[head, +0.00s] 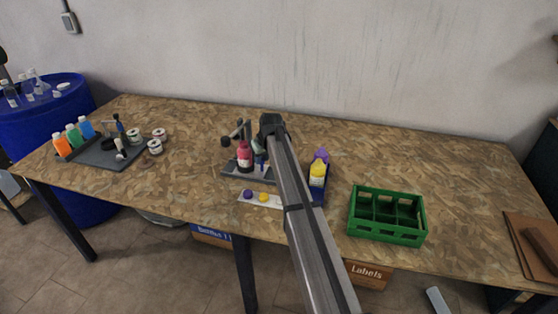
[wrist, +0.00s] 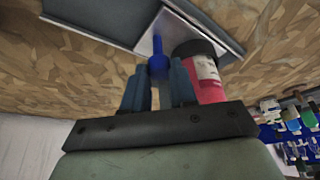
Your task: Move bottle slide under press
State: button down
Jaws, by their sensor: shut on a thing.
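A red bottle (head: 245,154) with a dark cap stands on the press's grey base (head: 237,178) in the head view. In the wrist view the bottle (wrist: 208,76) is just right of my fingers, beside a pale metal slide (wrist: 178,30). A blue handle (wrist: 157,58) rises from the slide, and my gripper (wrist: 159,80) is shut on it. The handle also shows in the head view (head: 260,162), close to the right of the bottle. The press's dark lever (head: 238,130) is behind the bottle. My arm hides part of the press in the head view.
A blue bin (head: 319,190) with yellow and purple bottles stands right of my arm. A white strip (head: 260,199) with purple and yellow caps lies in front of the press. A green crate (head: 387,239) is at right, and a dark tray (head: 105,154) with bottles is at left.

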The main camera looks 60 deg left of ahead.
aim_at(252, 161)
jog(key=shift+s+a, duration=1.2)
jog(key=c, duration=0.9)
grip_release()
jog(key=shift+d, duration=0.1)
jog(key=v, duration=1.3)
jog(key=shift+d+r, duration=0.15)
jog(key=shift+r, duration=0.2)
